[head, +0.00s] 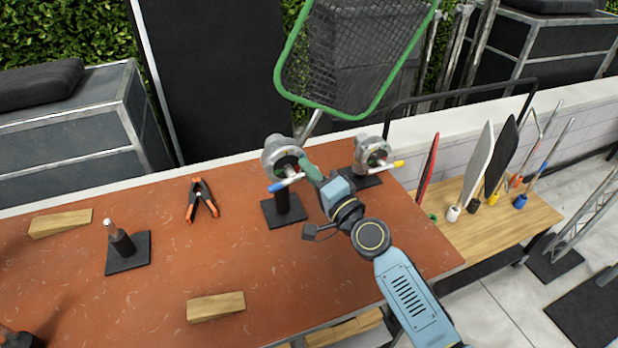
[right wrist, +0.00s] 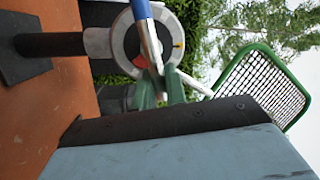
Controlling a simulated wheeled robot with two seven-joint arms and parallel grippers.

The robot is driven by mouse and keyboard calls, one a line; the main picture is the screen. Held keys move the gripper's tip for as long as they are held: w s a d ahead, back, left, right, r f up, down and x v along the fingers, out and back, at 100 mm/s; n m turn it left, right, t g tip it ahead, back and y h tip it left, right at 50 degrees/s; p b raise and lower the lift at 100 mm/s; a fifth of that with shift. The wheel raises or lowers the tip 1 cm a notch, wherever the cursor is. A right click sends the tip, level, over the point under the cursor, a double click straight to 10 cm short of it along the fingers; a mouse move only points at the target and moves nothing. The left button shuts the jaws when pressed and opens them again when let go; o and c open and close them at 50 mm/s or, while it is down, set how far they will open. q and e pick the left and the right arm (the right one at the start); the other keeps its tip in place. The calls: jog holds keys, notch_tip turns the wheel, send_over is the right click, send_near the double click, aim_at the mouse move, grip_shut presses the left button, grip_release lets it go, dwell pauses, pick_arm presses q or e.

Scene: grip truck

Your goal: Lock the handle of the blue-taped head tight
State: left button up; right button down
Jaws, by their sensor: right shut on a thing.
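The blue-taped head (head: 279,154) is a round grey metal grip head on a black post with a square base (head: 284,211). Its silver handle (head: 288,181) ends in blue tape (head: 277,186) and points left, slightly down. My right gripper (head: 307,171) has green fingers and is shut on the handle near the head. In the right wrist view the handle (right wrist: 152,42) runs from its blue end at the top down to the fingertips (right wrist: 160,82), across the round head face (right wrist: 131,42). My left gripper is out of view.
A yellow-taped head (head: 370,151) stands close on the right. A green-framed mesh basket (head: 360,50) rises behind. On the orange-brown table lie an orange-tipped clamp (head: 201,200), wooden wedges (head: 215,307) and a short post on a base (head: 121,243). The table's middle is clear.

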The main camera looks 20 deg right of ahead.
jog(key=shift+f+m+b, duration=0.15)
jog(key=shift+m+b, duration=0.15)
jog(key=shift+m, duration=0.1)
jog(key=c, duration=1.5)
grip_release()
jog(key=shift+o, duration=0.2)
jog(key=b+v, duration=0.3)
jog(key=v, duration=1)
jog(key=shift+s, duration=0.25)
jog(key=shift+a, duration=0.1)
